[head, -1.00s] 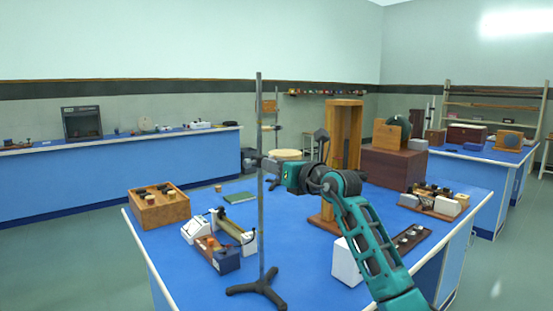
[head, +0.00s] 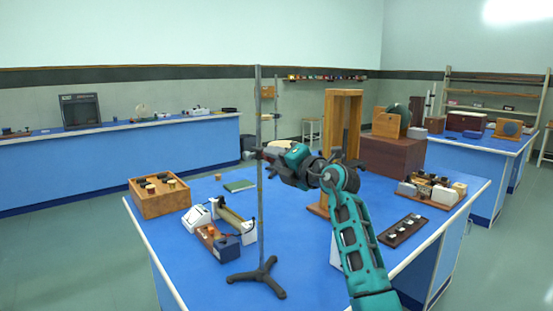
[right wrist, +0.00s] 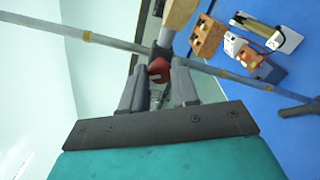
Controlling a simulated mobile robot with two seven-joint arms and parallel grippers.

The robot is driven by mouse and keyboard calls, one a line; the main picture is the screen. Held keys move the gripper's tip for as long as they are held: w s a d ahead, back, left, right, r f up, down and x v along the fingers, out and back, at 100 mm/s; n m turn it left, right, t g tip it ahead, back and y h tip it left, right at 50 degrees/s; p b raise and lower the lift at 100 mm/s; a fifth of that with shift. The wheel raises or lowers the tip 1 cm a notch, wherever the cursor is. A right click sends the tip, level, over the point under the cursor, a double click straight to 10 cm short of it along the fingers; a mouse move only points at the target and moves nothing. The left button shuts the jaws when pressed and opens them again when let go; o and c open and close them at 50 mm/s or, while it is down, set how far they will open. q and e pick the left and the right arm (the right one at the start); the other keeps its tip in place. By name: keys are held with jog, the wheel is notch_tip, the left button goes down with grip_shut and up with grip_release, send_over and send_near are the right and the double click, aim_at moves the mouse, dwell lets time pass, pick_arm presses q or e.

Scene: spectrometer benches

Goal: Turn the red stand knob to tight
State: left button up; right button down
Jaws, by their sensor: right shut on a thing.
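A tall metal stand (head: 260,205) rises upright from a dark three-legged base (head: 257,278) on the blue bench. The red stand knob (right wrist: 158,70) sits at a dark clamp on the rod in the right wrist view. My right gripper (right wrist: 157,88) has its two grey fingers on either side of the knob and is shut on it. In the head view this gripper (head: 268,154) reaches the rod from the right, and the knob is hidden there. Any tight mark cannot be made out. My left gripper is not in view.
The bench (head: 308,270) also bears a wooden box (head: 160,205) and a small instrument (head: 236,222) left of the rod. A wooden frame (head: 330,140) and a dark red box (head: 395,158) stand to the right. A dark strip (head: 403,231) lies near the right edge.

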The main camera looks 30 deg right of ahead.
jog(key=shift+m, duration=2.3)
jog(key=c, duration=0.9)
grip_release()
jog(key=shift+o, duration=0.2)
jog(key=s+d, duration=0.1)
jog(key=s, duration=1.2)
jog(key=shift+b, duration=0.4)
jog(key=shift+f, duration=0.1)
